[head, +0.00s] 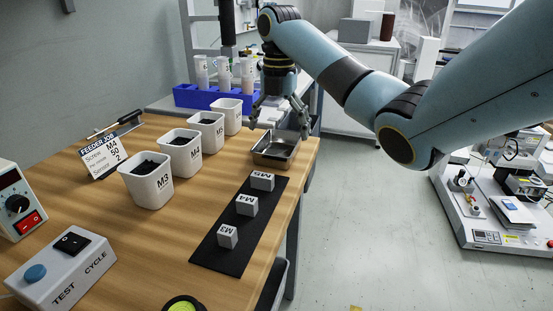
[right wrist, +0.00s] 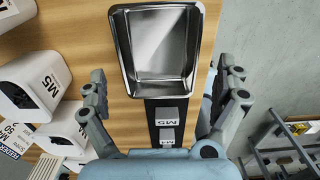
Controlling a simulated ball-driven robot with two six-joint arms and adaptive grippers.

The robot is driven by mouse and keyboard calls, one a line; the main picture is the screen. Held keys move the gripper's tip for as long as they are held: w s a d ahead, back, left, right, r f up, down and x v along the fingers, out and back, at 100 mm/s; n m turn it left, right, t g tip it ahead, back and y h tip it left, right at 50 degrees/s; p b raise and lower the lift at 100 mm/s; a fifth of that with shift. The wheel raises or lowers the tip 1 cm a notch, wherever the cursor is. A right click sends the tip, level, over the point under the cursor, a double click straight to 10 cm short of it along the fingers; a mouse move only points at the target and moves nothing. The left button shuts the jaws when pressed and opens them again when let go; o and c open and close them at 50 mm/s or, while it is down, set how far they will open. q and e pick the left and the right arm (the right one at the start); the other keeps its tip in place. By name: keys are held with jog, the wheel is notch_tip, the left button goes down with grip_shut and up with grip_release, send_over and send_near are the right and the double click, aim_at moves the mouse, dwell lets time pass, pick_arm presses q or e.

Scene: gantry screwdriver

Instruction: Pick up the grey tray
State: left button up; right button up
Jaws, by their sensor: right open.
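The grey tray (head: 263,158) is a shallow, shiny metal tray on the wooden table near its right edge, just beyond the black mat. It looks empty. In the right wrist view the tray (right wrist: 118,62) lies ahead of my right gripper (right wrist: 166,88), with the open fingers spread to its left and right. In the head view my right gripper (head: 278,122) hangs by the far side of the tray, fingers apart and holding nothing. I cannot tell the exact gap between fingers and tray. My left gripper does not show.
A black mat (head: 222,250) with blocks marked M3, M4 and M5 (head: 262,181) lies on the near side of the tray. White bins (head: 147,184) of dark screws stand to the left. A blue rack (head: 205,97) with bottles is behind. The table edge is close on the right.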

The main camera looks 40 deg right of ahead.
aim_at(278, 154)
notch_tip(278, 154, down, 5)
jog(key=shift+w+f+b, duration=0.1)
jog(key=shift+f+b, duration=0.05)
jog(key=shift+b, duration=0.7)
jog(key=shift+c, duration=0.4)
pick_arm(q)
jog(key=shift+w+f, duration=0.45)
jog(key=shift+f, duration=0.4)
pick_arm(e)
jog(key=c, duration=0.9)
